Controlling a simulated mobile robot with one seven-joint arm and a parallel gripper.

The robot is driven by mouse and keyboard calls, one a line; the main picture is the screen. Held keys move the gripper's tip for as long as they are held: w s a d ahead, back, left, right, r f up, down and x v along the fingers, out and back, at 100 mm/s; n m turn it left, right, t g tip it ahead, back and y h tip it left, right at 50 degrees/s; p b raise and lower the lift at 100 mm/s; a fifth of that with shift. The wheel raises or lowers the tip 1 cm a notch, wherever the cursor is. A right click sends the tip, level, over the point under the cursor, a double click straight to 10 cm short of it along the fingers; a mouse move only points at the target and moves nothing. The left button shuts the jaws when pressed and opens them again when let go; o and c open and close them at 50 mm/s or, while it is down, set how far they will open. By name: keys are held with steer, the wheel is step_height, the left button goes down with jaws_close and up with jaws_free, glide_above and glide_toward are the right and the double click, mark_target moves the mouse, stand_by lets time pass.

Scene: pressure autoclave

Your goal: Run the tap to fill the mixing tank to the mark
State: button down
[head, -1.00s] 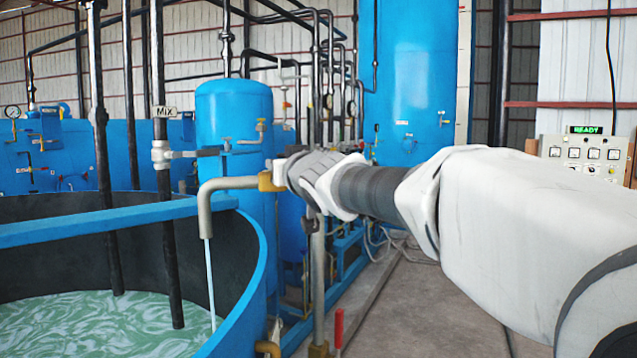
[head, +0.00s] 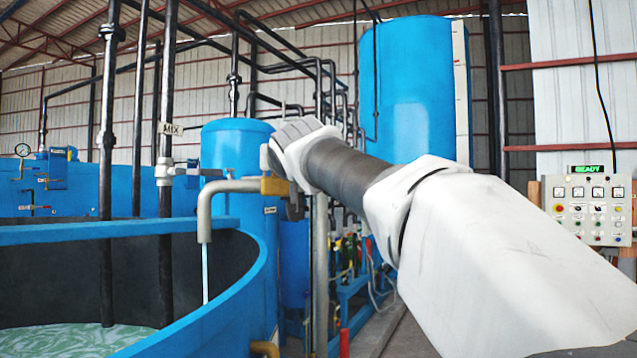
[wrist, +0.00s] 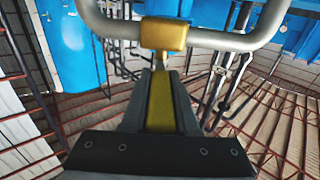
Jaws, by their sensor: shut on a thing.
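The mixing tank (head: 262,262) is a big open blue vat at the left of the head view, holding pale green liquid (head: 75,340). No fill mark can be made out. The tap's grey bent spout (head: 204,213) reaches over the tank rim, and a thin stream of water (head: 205,274) falls from it. The tap's brass valve body (head: 274,186) also shows in the wrist view (wrist: 164,34). My gripper (wrist: 161,85) is shut on the tap's yellow lever (wrist: 161,105). In the head view my wrist partly hides the grip.
Blue vessels (head: 236,150) and piping stand behind. A control panel (head: 588,208) with a lit READY display is at the right.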

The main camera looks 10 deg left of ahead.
steer(key=shift+a+f+m+t+h+b, duration=0.3)
steer(key=shift+f+m+h+b, duration=0.4)
steer(key=shift+b, duration=0.55)
steer(key=shift+s+a+r+m+t+h+b, duration=0.15)
steer(key=shift+m+h+b, duration=0.1)
steer(key=shift+h, duration=0.3)
steer(key=shift+s+a+r+m+t+h+b, duration=0.15)
steer(key=shift+m+h+b, duration=0.1)
steer(key=shift+h, duration=0.3)
steer(key=shift+w, duration=0.1)
steer(key=c, duration=0.7)
jaws_free()
steer(key=shift+r, duration=0.1)
steer(key=shift+s+r, duration=0.1)
steer(key=shift+s, duration=0.1)
steer(key=s+d+b, duration=0.1)
steer(key=s, duration=0.4)
steer(key=s+d+b, duration=0.1)
steer(key=s+b, duration=0.1)
steer(key=s, duration=0.4)
steer(key=s+d+b, duration=0.1)
steer(key=s+b, duration=0.1)
steer(key=s, duration=0.4)
